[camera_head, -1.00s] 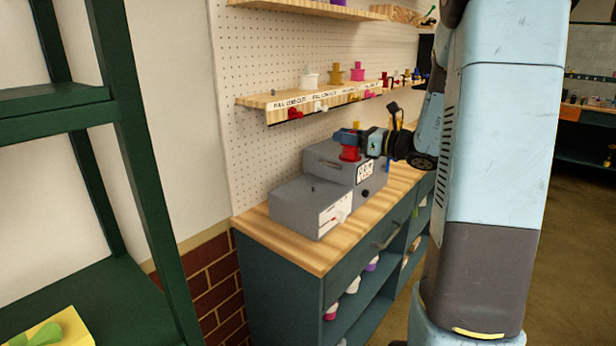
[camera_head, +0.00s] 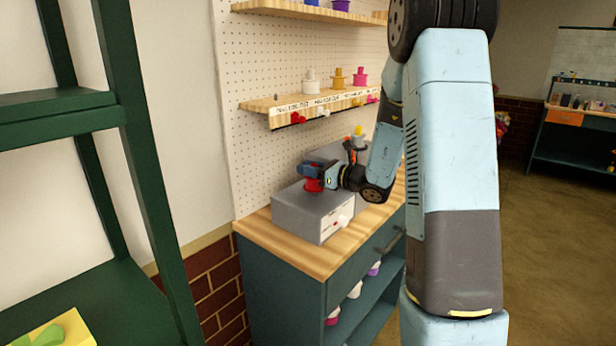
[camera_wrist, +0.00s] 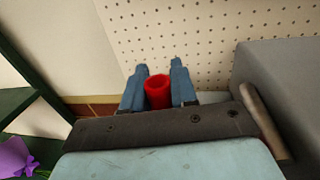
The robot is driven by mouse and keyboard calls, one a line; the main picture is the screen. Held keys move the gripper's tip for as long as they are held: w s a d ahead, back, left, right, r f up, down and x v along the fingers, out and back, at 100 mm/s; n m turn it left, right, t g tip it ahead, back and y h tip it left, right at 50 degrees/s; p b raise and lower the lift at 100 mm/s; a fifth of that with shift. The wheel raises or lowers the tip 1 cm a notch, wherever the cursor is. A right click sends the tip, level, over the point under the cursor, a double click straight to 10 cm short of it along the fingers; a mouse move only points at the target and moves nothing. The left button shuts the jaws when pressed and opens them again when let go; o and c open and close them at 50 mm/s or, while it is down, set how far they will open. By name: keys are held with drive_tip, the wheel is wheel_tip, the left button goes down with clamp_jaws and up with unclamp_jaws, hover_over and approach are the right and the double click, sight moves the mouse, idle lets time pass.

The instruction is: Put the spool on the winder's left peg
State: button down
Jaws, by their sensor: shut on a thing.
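A red spool (camera_head: 313,185) is in my gripper (camera_head: 310,171), over the lower front-left part of the grey winder (camera_head: 296,210). The wrist view shows the red spool (camera_wrist: 158,92) between the two blue fingers of my gripper (camera_wrist: 158,84). The spool looks upright. I cannot tell whether it touches the winder's top, and the left peg is hidden behind the spool and gripper. The winder's taller right part stands behind my wrist, and its grey side shows in the wrist view (camera_wrist: 285,75).
A shelf (camera_head: 310,105) with white, yellow and pink spools hangs on the pegboard (camera_head: 290,60) above the winder. The wooden bench top (camera_head: 290,245) is clear in front of the winder. A dark green rack (camera_head: 150,170) stands at the left.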

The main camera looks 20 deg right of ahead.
drive_tip(key=shift+d+f, duration=0.1)
drive_tip(key=shift+f, duration=1)
drive_tip(key=shift+f, duration=0.1)
drive_tip(key=c, duration=0.9)
unclamp_jaws()
